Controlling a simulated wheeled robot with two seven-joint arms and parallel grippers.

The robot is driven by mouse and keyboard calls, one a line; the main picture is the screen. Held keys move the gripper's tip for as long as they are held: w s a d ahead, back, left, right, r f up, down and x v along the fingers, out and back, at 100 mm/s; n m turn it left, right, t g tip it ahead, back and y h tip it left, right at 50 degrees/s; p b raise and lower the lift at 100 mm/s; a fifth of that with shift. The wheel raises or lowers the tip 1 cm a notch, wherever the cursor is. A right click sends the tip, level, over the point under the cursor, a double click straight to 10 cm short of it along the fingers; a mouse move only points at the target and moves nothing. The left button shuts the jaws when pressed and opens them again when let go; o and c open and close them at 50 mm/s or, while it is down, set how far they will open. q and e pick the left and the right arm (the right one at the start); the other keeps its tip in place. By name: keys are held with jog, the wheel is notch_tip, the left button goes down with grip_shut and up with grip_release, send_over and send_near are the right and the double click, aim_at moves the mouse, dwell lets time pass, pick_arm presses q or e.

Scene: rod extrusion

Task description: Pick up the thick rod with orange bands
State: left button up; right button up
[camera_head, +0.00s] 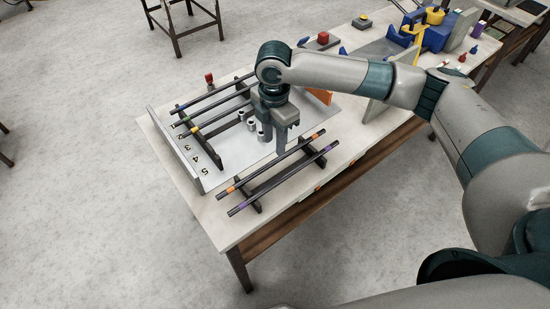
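The thick rod with orange bands (257,172) is dark and lies across the front rack, with an orange band near each end. My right gripper (281,150) reaches down from above at the middle of this rod. Its fingers overlap the rod in the picture and hide a short stretch of it. I cannot tell whether they touch it or whether they are open or shut. My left gripper is not in view.
A rod with purple bands (285,181) lies parallel in front. Several rods with coloured bands (207,109) rest on the back rack. Small metal cylinders (250,123) stand between the racks. A numbered plate (184,151) edges the left side. The table's front edge is close.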

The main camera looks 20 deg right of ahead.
aim_at(275, 160)
jog(key=shift+f, duration=1.35)
jog(key=shift+p, duration=0.3)
jog(key=shift+f, duration=0.3)
notch_tip(275, 160, down, 4)
jog(key=shift+w+d+r+p, duration=0.1)
jog(key=shift+w+d+p, duration=0.05)
jog(key=shift+p, duration=0.95)
jog(key=shift+f, duration=0.35)
jog(key=shift+c, duration=0.4)
grip_shut()
